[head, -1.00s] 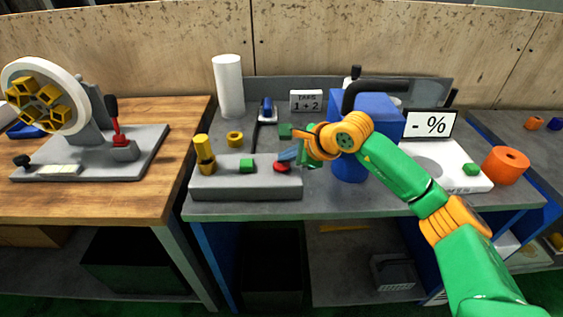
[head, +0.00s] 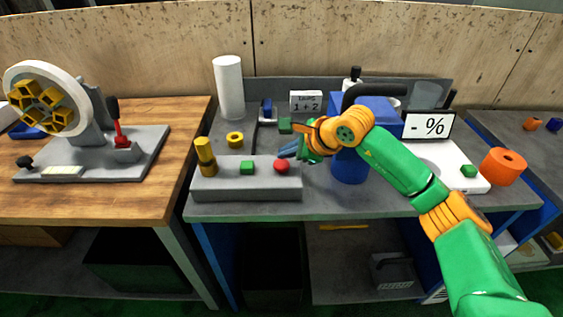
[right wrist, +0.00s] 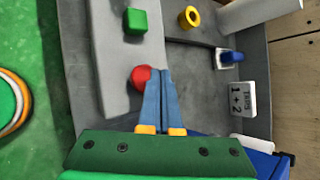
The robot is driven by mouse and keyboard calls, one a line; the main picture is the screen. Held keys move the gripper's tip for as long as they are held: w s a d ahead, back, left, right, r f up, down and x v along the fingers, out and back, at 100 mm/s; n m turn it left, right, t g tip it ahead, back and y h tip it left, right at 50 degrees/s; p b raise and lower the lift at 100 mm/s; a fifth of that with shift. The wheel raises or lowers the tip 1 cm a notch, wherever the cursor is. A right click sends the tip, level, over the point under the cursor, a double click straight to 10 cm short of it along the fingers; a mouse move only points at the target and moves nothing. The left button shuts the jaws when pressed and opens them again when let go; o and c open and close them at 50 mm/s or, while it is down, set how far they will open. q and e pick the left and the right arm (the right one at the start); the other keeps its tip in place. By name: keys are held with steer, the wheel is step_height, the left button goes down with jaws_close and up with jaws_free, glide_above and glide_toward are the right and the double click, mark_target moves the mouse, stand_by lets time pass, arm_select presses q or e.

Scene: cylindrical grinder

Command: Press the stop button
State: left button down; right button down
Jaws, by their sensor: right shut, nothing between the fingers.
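The stop button is most likely the red round button (head: 282,167) at the right end of the grey control box (head: 245,188). It also shows in the right wrist view (right wrist: 139,78). A green button (head: 247,168) sits to its left on the box. My right gripper (head: 288,152) is shut and empty, its blue-grey fingertips just above and behind the red button in the head view. In the right wrist view the fingertips (right wrist: 160,72) appear right beside the button; I cannot tell whether they touch it. My left gripper is not in view.
A yellow knob (head: 205,155) stands on the box's left end. Behind are a yellow ring (head: 235,139), a white cylinder (head: 228,88) and a small sign (head: 306,101). A blue machine (head: 350,168) stands to the right, close to my arm. A wheel device (head: 88,115) stands on the left table.

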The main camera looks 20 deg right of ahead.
mark_target(285, 165)
steer(key=shift+r+p, duration=1.75)
steer(key=shift+r, duration=0.8)
